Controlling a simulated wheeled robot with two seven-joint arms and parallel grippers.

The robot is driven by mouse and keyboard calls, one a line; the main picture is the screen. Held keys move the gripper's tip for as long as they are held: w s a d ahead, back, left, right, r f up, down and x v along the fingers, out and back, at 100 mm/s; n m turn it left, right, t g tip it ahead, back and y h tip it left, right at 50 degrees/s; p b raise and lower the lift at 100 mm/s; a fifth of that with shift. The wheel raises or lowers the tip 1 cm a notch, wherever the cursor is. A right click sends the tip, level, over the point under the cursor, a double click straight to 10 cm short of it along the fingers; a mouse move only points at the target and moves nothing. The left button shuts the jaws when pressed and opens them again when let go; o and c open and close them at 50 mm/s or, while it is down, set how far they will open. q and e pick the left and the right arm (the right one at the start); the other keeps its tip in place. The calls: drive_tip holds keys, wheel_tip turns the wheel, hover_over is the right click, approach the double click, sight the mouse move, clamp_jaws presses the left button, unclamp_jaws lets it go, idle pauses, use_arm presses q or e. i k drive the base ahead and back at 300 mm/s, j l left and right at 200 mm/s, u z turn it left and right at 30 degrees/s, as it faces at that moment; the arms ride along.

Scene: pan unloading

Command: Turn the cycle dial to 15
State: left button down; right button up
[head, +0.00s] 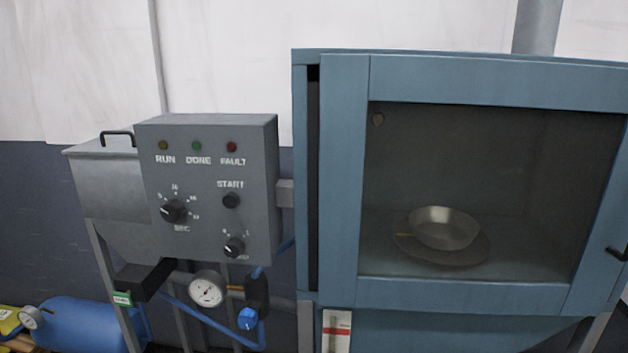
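The grey control box (255,135) stands left of the blue cabinet in the head view. Its larger black dial (173,211) is at the lower left, with small white numbers around it and the letters SEC below. The numbers are small and blurred, and I cannot tell surely which one the dial points to. A smaller black knob (234,247) sits at the lower right of the box, with its own scale. A round black START button (232,200) is above that knob. Neither of my grippers shows in this view.
The blue cabinet (342,180) has a windowed door, with a shallow metal pan (445,229) inside. Three lamps top the box: RUN (163,145), DONE (197,146), FAULT (231,147). A gauge (206,289) and a blue valve knob (247,319) are below. Space before the box looks clear.

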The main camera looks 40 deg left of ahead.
sight(171, 211)
drive_tip(key=u, duration=1.7)
